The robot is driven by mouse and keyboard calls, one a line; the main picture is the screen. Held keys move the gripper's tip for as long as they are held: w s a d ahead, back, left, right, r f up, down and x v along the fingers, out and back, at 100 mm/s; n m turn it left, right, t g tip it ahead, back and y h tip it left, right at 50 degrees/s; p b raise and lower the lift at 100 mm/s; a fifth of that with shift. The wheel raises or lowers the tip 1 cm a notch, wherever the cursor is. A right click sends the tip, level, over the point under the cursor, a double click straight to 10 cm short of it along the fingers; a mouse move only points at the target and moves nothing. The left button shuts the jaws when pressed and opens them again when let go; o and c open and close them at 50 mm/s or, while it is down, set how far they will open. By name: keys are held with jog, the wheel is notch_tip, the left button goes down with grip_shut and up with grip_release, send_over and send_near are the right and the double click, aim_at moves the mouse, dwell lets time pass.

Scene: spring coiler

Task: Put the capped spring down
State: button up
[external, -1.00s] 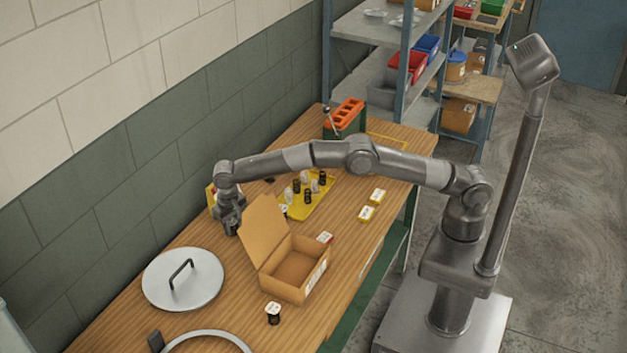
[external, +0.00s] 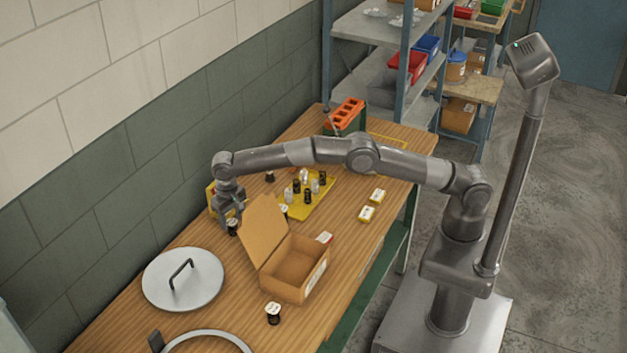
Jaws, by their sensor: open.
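A capped spring (external: 232,228), small and dark with a pale top, stands on the wooden bench left of the open cardboard box. My gripper (external: 233,214) is open just above it, pointing down. Whether its fingertips are clear of the cap is too small to tell. Another capped spring (external: 273,314), black with a white cap, stands on the bench in front of the box. A yellow tray (external: 305,212) behind the box carries several small dark and pale springs.
The open cardboard box (external: 308,284) has its lid raised close to my gripper. A round grey lid (external: 183,279) with a handle lies at the left. An orange-topped rack (external: 346,112) stands at the far end.

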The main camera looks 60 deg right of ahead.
aim_at(232, 222)
notch_tip(232, 222, up, 9)
jog(key=shift+f, duration=0.15)
dwell(0.4)
jog(key=s+d+r+t, duration=0.1)
jog(key=s+d+r, duration=0.1)
jog(key=d+r, duration=1.15)
jog(key=s+d+r+n+t, duration=0.1)
jog(key=s+d+r, duration=0.35)
jog(key=d, duration=0.25)
jog(key=s+d+r+t, duration=0.1)
jog(key=s+d+r, duration=0.3)
jog(key=s+d, duration=0.25)
jog(key=s+d+f+t, duration=0.1)
jog(key=s+d, duration=0.4)
jog(key=s, duration=0.3)
jog(key=s+d+f, duration=0.1)
jog(key=s+d, duration=0.4)
jog(key=s, duration=0.3)
jog(key=s+d+f, duration=0.2)
jog(key=s+f, duration=0.3)
jog(key=s, duration=0.2)
jog(key=s+d+f+n+t, duration=0.1)
jog(key=s+d+f, duration=0.2)
jog(key=s, duration=0.4)
jog(key=shift+f+n+t, duration=0.3)
jog(key=shift+f, duration=0.55)
jog(key=shift+o, duration=0.6)
